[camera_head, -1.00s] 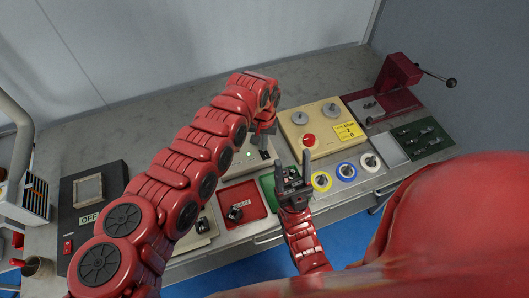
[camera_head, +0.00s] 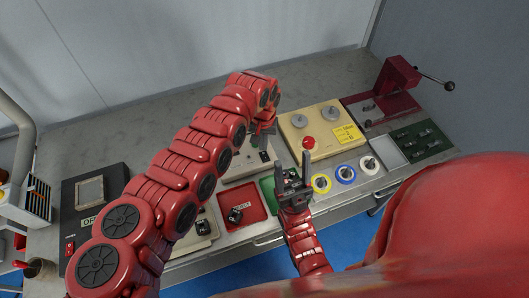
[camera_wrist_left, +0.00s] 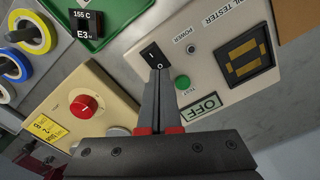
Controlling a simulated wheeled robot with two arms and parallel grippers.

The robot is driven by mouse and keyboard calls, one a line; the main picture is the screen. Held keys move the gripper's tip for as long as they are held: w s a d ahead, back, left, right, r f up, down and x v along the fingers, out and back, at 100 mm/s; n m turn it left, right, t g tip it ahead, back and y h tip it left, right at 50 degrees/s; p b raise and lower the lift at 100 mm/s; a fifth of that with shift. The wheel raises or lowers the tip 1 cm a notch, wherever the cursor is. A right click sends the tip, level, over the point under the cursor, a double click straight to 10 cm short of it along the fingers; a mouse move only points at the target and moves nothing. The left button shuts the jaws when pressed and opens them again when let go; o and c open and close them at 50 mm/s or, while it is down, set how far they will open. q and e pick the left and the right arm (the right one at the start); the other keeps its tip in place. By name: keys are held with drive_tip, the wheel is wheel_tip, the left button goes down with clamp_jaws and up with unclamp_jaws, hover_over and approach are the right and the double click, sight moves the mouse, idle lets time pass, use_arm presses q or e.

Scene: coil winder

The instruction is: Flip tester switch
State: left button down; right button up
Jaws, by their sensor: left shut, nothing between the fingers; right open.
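The coil tester (camera_wrist_left: 222,95) is a light panel in the left wrist view. It has a black rocker switch (camera_wrist_left: 152,55) marked I and O, a grey POWER lamp (camera_wrist_left: 190,49), a green TEST button (camera_wrist_left: 182,82) and a sign reading OFF (camera_wrist_left: 200,107). My left gripper (camera_wrist_left: 160,74) is shut and empty. Its fingertips are at the O end of the switch; I cannot tell whether they touch. In the head view my left arm partly hides the tester (camera_head: 240,172), and the left gripper (camera_head: 266,128) is above it. My right gripper (camera_head: 293,168) is open and empty above the green tray.
A beige box (camera_head: 322,142) with a red knob stands right of the tester. Blue, yellow and white spools (camera_head: 346,174) lie in front of it. A red tray (camera_head: 240,212) and green tray (camera_head: 267,188) lie near the front edge. The back of the bench is clear.

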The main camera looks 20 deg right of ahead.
sight(263, 152)
use_arm(q)
wheel_tip(263, 152, up, 5)
drive_tip(key=shift+f+p, duration=0.15)
drive_tip(key=shift+p, duration=1.05)
